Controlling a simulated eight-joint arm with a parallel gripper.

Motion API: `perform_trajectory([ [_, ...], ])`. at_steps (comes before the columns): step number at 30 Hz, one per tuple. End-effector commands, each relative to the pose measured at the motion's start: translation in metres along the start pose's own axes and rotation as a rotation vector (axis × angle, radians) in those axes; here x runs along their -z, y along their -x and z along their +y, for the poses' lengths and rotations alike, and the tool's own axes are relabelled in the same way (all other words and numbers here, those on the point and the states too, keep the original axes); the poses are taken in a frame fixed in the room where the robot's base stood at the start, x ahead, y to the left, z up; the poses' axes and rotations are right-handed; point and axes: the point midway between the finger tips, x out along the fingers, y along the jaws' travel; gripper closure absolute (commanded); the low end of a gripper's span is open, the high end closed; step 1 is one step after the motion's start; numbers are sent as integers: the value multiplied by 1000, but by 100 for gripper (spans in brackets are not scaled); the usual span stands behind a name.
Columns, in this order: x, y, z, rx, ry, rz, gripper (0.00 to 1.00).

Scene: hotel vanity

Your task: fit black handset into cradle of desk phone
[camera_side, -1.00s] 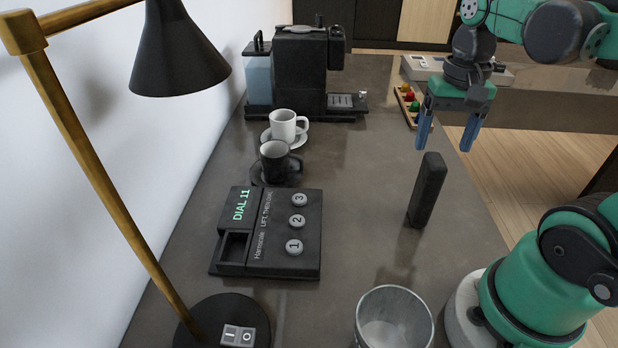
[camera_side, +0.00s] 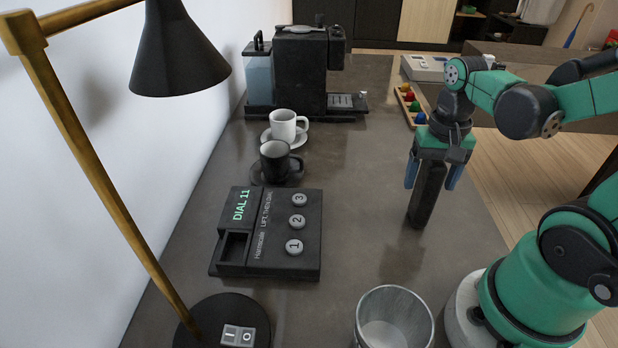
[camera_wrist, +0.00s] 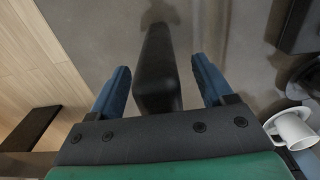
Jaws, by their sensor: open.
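The black handset (camera_side: 425,200) stands upright on the counter, right of the desk phone. My gripper (camera_side: 432,187) is lowered over its top, with one blue finger on each side. In the wrist view the handset (camera_wrist: 157,70) lies between the open fingers of my gripper (camera_wrist: 160,85), with a visible gap on both sides. The desk phone (camera_side: 275,262) is black, with several round numbered buttons and a "DIAL 11" display. Its cradle (camera_side: 233,247) is an empty recess at the left side.
A clear glass (camera_side: 394,318) stands at the front. A lamp base (camera_side: 262,318) is at front left. A black cup (camera_side: 274,160) and a white cup (camera_side: 284,124) on saucers stand behind the phone, before a coffee machine (camera_side: 301,75). The counter between phone and handset is clear.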

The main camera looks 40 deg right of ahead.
Motion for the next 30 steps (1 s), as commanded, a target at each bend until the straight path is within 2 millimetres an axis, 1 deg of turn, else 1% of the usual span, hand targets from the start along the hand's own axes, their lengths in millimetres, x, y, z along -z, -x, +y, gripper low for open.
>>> perform_trajectory([
  [5,0,0,0,0,0,0,26],
  [6,0,0,0,0,0,0,32],
  [8,0,0,0,0,0,0,49],
  [9,0,0,0,0,0,0,60],
  [11,0,0,0,0,0,0,77],
  [12,0,0,0,0,0,0,89],
  [13,0,0,0,0,0,0,97],
  [14,0,0,0,0,0,0,100],
  [25,0,1,0,0,0,0,100],
  [30,1,8,0,0,0,0,100],
])
